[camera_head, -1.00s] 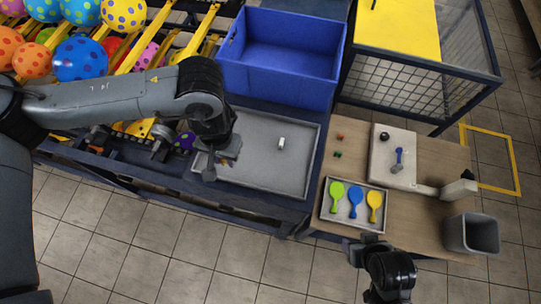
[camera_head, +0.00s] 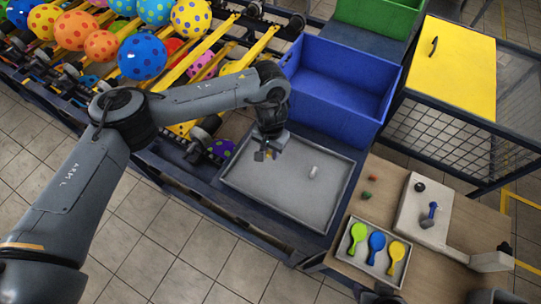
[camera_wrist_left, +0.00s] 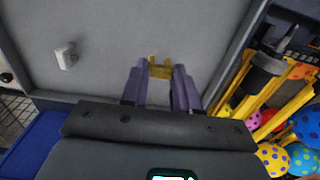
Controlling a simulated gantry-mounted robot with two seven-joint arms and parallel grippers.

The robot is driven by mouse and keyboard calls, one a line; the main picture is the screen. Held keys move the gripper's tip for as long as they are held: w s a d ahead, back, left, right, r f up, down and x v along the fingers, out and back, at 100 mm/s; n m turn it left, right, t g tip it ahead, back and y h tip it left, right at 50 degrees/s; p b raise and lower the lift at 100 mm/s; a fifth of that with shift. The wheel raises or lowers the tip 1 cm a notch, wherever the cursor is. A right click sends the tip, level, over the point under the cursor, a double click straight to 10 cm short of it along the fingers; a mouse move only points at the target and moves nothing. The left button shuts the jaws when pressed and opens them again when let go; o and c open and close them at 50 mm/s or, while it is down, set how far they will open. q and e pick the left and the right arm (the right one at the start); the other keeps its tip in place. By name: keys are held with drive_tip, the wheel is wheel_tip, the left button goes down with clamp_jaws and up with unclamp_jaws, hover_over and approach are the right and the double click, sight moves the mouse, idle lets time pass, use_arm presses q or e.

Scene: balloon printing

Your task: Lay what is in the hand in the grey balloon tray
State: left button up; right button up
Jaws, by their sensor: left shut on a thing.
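My left gripper (camera_head: 266,154) hangs over the left part of a large grey tray (camera_head: 289,200). In the left wrist view its fingers (camera_wrist_left: 160,80) are shut on a small yellow piece (camera_wrist_left: 160,67) with two short prongs. The piece is hard to make out in the head view. Whether it touches the tray floor I cannot tell. A small white block (camera_head: 314,172) lies in the tray to the right of the gripper and shows in the left wrist view (camera_wrist_left: 65,56). A dark part of my right gripper (camera_head: 378,294) shows at the bottom edge; its fingers are unclear.
A blue bin (camera_head: 340,85) stands behind the grey tray. On the wooden table, a smaller light tray (camera_head: 347,256) holds green, blue and yellow flat balloons. A white device (camera_head: 420,215) stands beside it. Round balloons (camera_head: 141,58) fill the rack at upper left.

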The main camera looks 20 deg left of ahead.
sight(270, 153)
use_arm(q)
drive_tip(key=shift+f, duration=2)
drive_tip(key=shift+f, duration=0.15)
drive_tip(key=o, duration=0.9)
drive_tip(key=shift+o, duration=0.2)
